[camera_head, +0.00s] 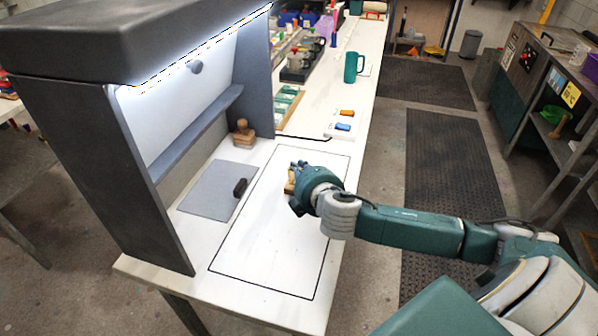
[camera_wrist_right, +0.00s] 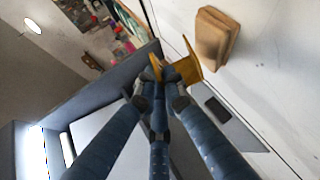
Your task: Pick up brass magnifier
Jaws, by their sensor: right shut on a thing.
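My right gripper (camera_head: 293,187) is above the outlined area of the white table, fingers pointing left toward the grey booth. It is shut on a brass-yellow object, the brass magnifier (camera_head: 289,182), which is mostly hidden by the fingers in the head view. In the right wrist view the fingertips (camera_wrist_right: 160,82) meet on the magnifier (camera_wrist_right: 186,69), whose yellow curved part sticks out to the right. I cannot make out its lens. My left gripper is not in view.
A grey booth (camera_head: 100,150) with a lit lamp stands at the left. A teal mug (camera_head: 353,67) stands farther back. The outlined area (camera_head: 270,262) in front is clear.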

